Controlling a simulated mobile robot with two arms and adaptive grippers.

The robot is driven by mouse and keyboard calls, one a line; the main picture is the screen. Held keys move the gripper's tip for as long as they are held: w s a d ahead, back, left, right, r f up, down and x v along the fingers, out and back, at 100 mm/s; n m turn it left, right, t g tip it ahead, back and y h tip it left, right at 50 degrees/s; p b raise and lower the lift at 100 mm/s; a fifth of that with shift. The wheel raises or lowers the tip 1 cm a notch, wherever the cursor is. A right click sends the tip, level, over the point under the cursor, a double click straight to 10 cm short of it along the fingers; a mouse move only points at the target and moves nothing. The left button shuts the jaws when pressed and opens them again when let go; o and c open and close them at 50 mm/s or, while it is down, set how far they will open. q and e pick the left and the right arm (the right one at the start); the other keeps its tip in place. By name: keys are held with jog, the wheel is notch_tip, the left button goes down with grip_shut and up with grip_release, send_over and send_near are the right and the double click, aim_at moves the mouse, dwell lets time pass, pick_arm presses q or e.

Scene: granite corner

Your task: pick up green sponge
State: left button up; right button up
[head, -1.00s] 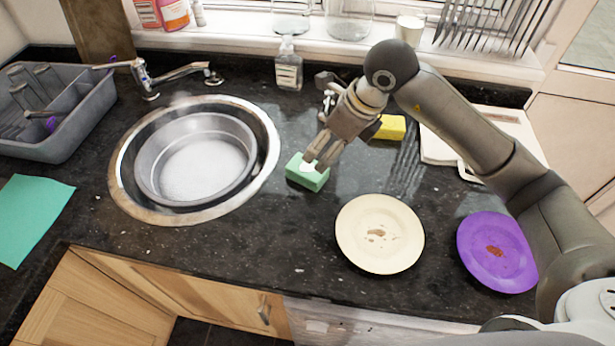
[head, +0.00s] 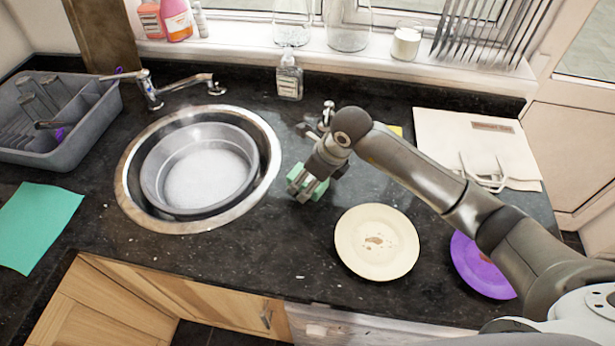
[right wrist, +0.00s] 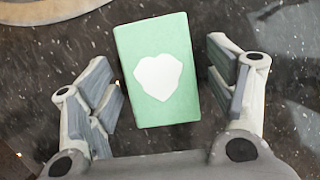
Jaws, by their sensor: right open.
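The green sponge (head: 318,188) lies on the dark granite counter, just right of the sink, partly hidden by my right gripper. In the right wrist view the sponge (right wrist: 182,100) shows whole, with a white heart-shaped patch on its top. My right gripper (head: 305,192) points down over the sponge. In the right wrist view its fingers (right wrist: 168,92) are spread apart, one on each side of the sponge, with visible gaps to it. Nothing is held. My left gripper is out of view.
A sink with a round metal pan (head: 155,185) is to the left. A cream plate (head: 350,255) and a purple plate (head: 480,270) lie in front and right. A soap bottle (head: 289,78) stands behind. A yellow sponge (head: 397,130) is mostly hidden by my right arm.

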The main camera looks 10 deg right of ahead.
jog(key=c, duration=1)
jog(key=shift+r, duration=0.1)
jog(key=shift+r+b, duration=0.5)
jog(key=shift+b, duration=0.1)
jog(key=s+a+r+b, duration=0.5)
jog(key=s+a+r, duration=0.3)
jog(key=s+r, duration=0.3)
jog(key=shift+s+r, duration=0.25)
jog(key=shift+r, duration=0.15)
